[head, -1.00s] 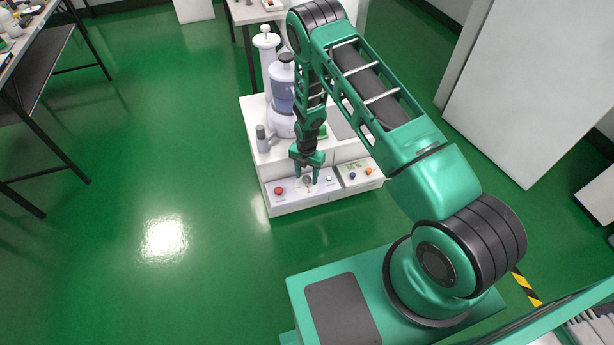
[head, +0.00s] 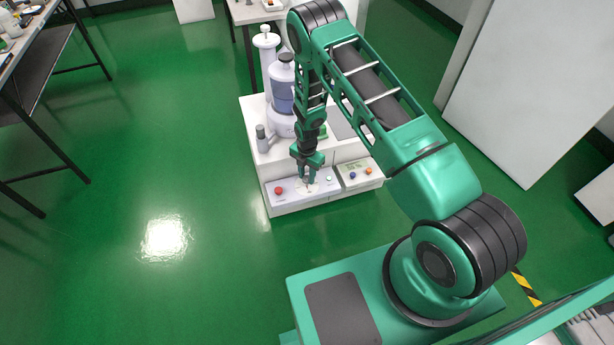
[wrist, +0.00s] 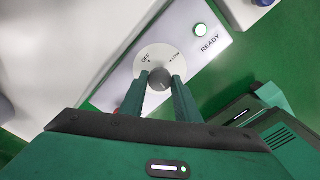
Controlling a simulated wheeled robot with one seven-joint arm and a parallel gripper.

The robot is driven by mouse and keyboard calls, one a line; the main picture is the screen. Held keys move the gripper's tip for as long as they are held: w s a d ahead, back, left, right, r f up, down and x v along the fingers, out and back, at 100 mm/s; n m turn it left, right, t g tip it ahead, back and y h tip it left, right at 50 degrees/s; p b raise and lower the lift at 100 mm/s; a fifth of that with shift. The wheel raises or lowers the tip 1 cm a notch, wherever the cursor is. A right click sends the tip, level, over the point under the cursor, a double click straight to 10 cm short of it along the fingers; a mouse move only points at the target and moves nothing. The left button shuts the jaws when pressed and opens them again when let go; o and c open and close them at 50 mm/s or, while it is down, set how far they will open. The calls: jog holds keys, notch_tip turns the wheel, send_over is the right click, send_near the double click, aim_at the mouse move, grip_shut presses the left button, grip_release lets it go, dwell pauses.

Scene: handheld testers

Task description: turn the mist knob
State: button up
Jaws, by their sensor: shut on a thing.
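The mist knob (wrist: 159,78) is a small grey round knob on a white dial plate (wrist: 172,60) marked OFF and LOW in the wrist view. My gripper (wrist: 160,84) has its two green fingers on either side of the knob, closed on it. In the head view my gripper (head: 308,181) points down at the front panel (head: 291,193) of the white machine, and its fingers hide most of the knob. I cannot make out the knob's pointer clearly.
A red button (head: 278,191) is left of my gripper. A small box with blue and orange buttons (head: 357,173) is to the right. A clear bottle unit (head: 283,88) stands behind on the machine.

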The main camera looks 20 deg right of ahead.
aim_at(306, 178)
jog(key=m, duration=1.2)
jog(key=shift+w+m, duration=0.1)
jog(key=shift+m, duration=0.2)
jog(key=shift+a+m, duration=0.1)
jog(key=shift+m, duration=1.5)
jog(key=shift+w+m, duration=0.1)
jog(key=shift+m, duration=0.2)
jog(key=o, duration=1)
jog(key=shift+o, duration=0.2)
notch_tip(306, 178, up, 11)
